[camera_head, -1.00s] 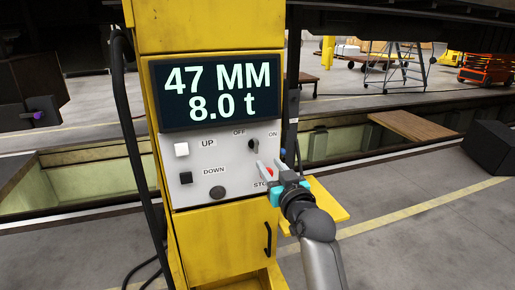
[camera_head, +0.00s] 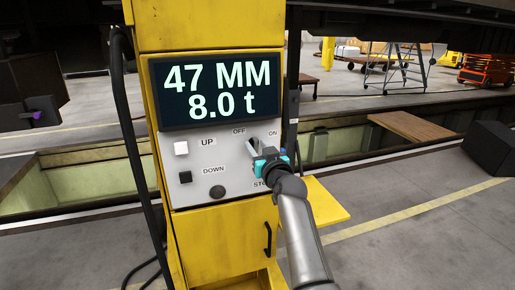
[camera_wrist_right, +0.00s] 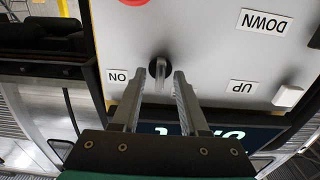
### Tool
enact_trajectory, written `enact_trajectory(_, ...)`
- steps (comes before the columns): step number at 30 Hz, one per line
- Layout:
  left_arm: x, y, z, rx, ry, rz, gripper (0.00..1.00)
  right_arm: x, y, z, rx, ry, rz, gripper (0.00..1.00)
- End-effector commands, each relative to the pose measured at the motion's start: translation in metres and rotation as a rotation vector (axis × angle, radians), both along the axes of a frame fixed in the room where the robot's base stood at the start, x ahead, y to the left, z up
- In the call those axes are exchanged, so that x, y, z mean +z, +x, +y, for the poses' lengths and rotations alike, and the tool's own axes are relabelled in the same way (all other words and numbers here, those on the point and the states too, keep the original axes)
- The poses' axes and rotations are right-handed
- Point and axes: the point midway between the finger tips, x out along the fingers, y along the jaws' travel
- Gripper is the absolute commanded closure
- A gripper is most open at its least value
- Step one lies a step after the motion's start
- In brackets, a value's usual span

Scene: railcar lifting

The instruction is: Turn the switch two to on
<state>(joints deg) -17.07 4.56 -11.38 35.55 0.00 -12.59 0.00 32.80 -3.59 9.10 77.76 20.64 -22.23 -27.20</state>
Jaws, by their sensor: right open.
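A yellow control post carries a grey panel (camera_head: 225,160) with a rotary switch marked OFF and ON. My right gripper (camera_head: 255,145) is in front of this switch and hides most of it in the head view. In the right wrist view, which is upside down, the dark switch knob (camera_wrist_right: 160,70) sits between the two open fingertips (camera_wrist_right: 160,78), near the ON label (camera_wrist_right: 117,76). I cannot tell whether the fingers touch it. Its handle looks roughly upright. My left gripper is not in view.
A display (camera_head: 217,90) reads 47 MM and 8.0 t. A red button (camera_wrist_right: 134,2) is near the switch. A yellow shelf (camera_head: 325,203) juts out right.

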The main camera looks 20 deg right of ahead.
Motion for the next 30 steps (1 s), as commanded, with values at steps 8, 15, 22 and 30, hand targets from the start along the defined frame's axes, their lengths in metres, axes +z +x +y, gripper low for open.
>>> enact_trajectory(8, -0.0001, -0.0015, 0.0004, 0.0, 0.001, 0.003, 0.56, -0.0001, 0.0008, -0.0003, 0.0, 0.0, 0.0, 0.56)
enact_trajectory(15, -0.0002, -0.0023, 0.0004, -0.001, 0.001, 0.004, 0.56, -0.0002, 0.0006, -0.0003, 0.0, 0.0, 0.0, 0.82)
enact_trajectory(22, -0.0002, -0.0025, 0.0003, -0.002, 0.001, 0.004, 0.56, -0.0002, 0.0005, -0.0002, 0.0, 0.0, 0.0, 1.0)
enact_trajectory(30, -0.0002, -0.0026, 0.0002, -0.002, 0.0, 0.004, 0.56, -0.0004, 0.0005, -0.0002, 0.0, 0.0, 0.001, 1.0)
